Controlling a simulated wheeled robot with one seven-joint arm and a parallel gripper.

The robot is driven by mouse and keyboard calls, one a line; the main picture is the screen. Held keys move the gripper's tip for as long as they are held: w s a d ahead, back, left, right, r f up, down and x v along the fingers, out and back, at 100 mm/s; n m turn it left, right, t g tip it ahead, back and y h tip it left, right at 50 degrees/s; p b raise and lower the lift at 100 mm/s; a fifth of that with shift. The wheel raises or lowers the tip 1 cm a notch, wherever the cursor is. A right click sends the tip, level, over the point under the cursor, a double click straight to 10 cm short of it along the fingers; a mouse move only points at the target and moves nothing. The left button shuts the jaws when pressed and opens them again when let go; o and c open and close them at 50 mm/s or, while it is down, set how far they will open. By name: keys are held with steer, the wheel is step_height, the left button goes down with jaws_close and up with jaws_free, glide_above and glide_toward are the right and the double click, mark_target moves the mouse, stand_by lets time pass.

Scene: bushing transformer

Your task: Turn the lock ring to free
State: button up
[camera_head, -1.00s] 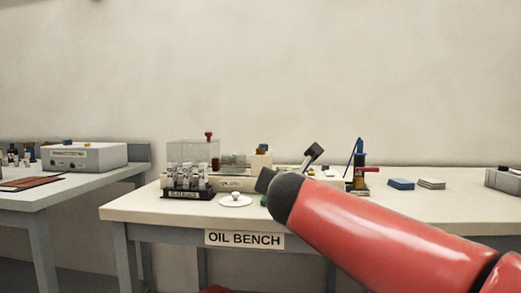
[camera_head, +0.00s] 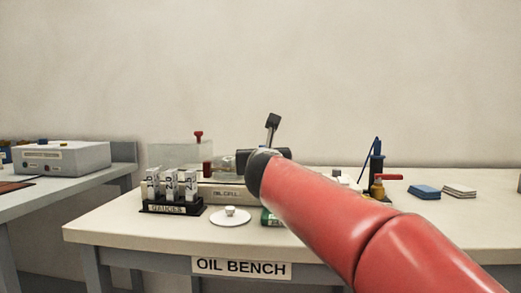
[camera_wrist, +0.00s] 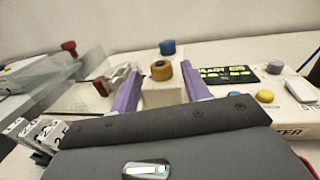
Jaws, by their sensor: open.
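An amber-brown ring-like knob (camera_wrist: 161,70), which looks like the lock ring, sits on top of a pale block (camera_wrist: 163,95) in the wrist view. My gripper (camera_wrist: 161,74) is open, with one purple finger on each side of the block in that picture. The knob shows between the fingertips with gaps on both sides, and I see no contact. I cannot read any lock or free mark on it. In the head view my red arm and dark wrist hide the knob and fingertips. The oil cell unit (camera_head: 226,194) shows beside the wrist.
A blue knob (camera_wrist: 167,47) stands behind the ring. A panel with a green display (camera_wrist: 228,74) is at the right. A clear cover with a red knob (camera_head: 198,135) and a gauge rack (camera_head: 172,208) stand left on the bench. A white dish (camera_head: 230,217) lies in front.

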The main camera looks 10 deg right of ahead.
steer(key=shift+w+d+p, duration=0.2)
steer(key=shift+w+p, duration=0.1)
steer(key=shift+w, duration=0.8)
steer(key=shift+w+d+p, duration=0.2)
steer(key=shift+w+p, duration=0.1)
steer(key=shift+w, duration=0.75)
steer(key=c, duration=1)
steer(key=shift+o, duration=0.2)
